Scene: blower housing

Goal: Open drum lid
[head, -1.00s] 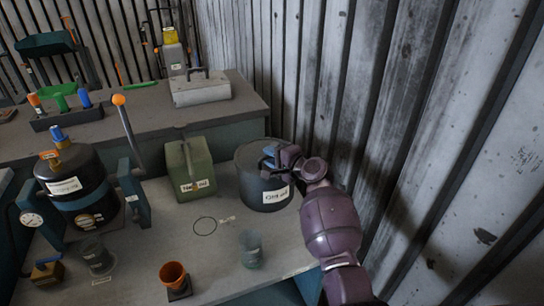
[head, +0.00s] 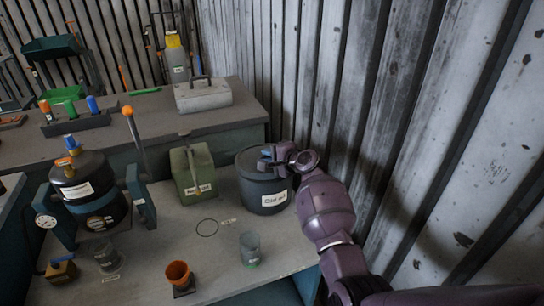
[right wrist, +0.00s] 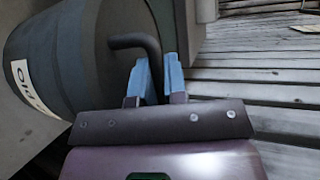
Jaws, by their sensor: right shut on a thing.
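The dark grey drum (head: 262,190) with a white label stands upright at the right end of the bench, by the corrugated wall. My right gripper (head: 268,156) reaches over the drum's top from the right. In the right wrist view the drum (right wrist: 62,62) fills the left side, and a dark bent handle (right wrist: 148,48) comes off its lid. The blue fingers of my right gripper (right wrist: 154,78) are shut on this handle, one on each side. The lid appears to sit on the drum. My left gripper is out of the head view.
A green can (head: 193,175) stands just left of the drum. A clear cup (head: 250,248) and an orange cup (head: 178,273) are nearer the front of the bench. A black vessel with a gauge (head: 82,190) is at left. The corrugated wall (head: 400,110) is close on the right.

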